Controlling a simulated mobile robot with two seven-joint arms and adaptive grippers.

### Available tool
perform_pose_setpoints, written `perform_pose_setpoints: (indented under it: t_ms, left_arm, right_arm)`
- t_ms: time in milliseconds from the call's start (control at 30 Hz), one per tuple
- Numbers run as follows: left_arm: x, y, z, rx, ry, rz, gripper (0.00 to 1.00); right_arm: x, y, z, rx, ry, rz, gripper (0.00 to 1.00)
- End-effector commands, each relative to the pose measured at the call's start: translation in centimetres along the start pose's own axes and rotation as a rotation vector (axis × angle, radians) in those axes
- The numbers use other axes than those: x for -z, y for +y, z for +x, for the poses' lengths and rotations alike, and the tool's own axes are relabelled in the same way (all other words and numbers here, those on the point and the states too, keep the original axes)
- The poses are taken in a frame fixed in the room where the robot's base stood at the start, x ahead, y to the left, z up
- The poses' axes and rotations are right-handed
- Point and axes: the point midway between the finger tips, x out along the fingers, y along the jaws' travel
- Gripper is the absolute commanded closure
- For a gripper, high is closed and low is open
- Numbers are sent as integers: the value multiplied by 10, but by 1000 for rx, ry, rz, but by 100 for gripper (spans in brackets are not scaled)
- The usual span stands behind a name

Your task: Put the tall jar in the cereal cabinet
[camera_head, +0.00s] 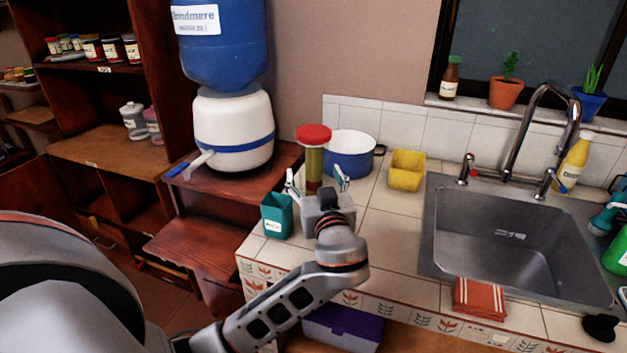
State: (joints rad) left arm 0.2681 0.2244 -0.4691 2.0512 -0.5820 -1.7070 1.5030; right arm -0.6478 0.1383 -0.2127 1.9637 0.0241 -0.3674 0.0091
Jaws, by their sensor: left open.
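A tall jar (314,166) with a red lid and yellowish-green contents stands upright on the tiled counter. My left gripper (317,184) is open, with one finger to the left of the jar's lower part and one to the right. The jar's base is hidden behind the gripper, so I cannot tell whether the fingers touch it. A dark wooden cabinet (106,157) stands at the left, with small jars on its upper shelf and two containers on a lower one. I cannot tell whether it is the cereal cabinet. My right gripper is not in view.
A blue-and-white water dispenser (233,128) stands between cabinet and counter. A teal cup (277,216) is left of my gripper. A blue pot (350,158) and yellow container (406,170) are behind and right. The sink (515,235) is at the right.

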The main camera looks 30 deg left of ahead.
Motion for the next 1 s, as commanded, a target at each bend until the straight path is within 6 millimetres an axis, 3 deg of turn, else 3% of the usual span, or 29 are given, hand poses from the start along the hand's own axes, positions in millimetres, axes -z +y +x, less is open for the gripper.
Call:
perform_pose_setpoints:
  t_ms: [133, 400, 567, 600, 1000]
  left_arm:
    - [1, 0, 15, 0, 1, 2, 33]
    - [-1, 0, 17, 0, -1, 0, 33]
    - [-1, 0, 17, -1, -1, 0, 75]
    - [-1, 0, 17, 0, -1, 0, 79]
    - [5, 0, 17, 0, 2, -3, 83]
  right_arm:
    - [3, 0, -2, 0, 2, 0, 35]
    - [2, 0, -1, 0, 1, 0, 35]
    - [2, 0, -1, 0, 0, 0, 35]
    - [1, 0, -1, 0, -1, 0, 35]
    - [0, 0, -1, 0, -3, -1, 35]
